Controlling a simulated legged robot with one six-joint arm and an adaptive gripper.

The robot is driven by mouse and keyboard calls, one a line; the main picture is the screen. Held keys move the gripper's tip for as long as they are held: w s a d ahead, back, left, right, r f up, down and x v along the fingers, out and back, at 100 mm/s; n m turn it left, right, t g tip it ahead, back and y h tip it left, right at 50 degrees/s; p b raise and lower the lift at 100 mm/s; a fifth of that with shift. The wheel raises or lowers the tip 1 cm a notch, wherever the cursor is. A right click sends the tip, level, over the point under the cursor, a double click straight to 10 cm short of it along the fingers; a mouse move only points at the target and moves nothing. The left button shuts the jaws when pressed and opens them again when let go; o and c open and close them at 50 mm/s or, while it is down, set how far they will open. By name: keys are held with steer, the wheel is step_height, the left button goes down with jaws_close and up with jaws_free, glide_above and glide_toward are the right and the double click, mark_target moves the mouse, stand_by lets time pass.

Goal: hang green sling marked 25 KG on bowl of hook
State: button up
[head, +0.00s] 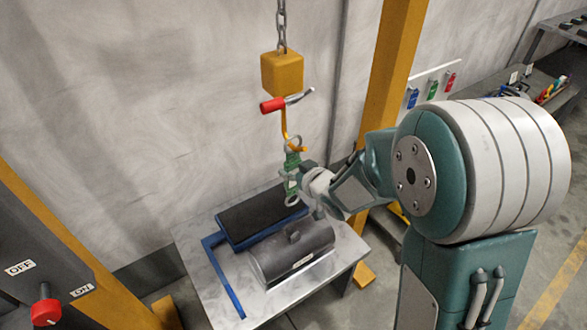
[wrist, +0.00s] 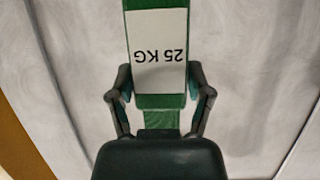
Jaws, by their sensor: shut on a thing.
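My gripper (head: 302,186) is shut on the green sling (head: 292,165), which hangs roughly upright with a metal ring at its top and another at its bottom. In the wrist view my gripper (wrist: 160,78) has a finger on each side of the green sling (wrist: 159,103), whose white label reads 25 KG upside down. The orange hook (head: 285,125) hangs from a yellow block (head: 282,73) on a chain, with a red-handled latch (head: 273,105) at its upper part. The top ring overlaps the hook's bowl in the head view; I cannot tell whether it is around the hook.
A yellow post (head: 390,70) stands behind my arm. A control panel with a red knob (head: 46,312) is at lower left.

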steer(key=shift+w+f, duration=0.3)
steer(key=shift+f, duration=0.35)
steer(key=shift+a+f, duration=0.15)
steer(key=shift+f, duration=0.35)
steer(key=o, duration=1.3)
steer(key=v, duration=1.2)
steer(key=shift+w, duration=0.1)
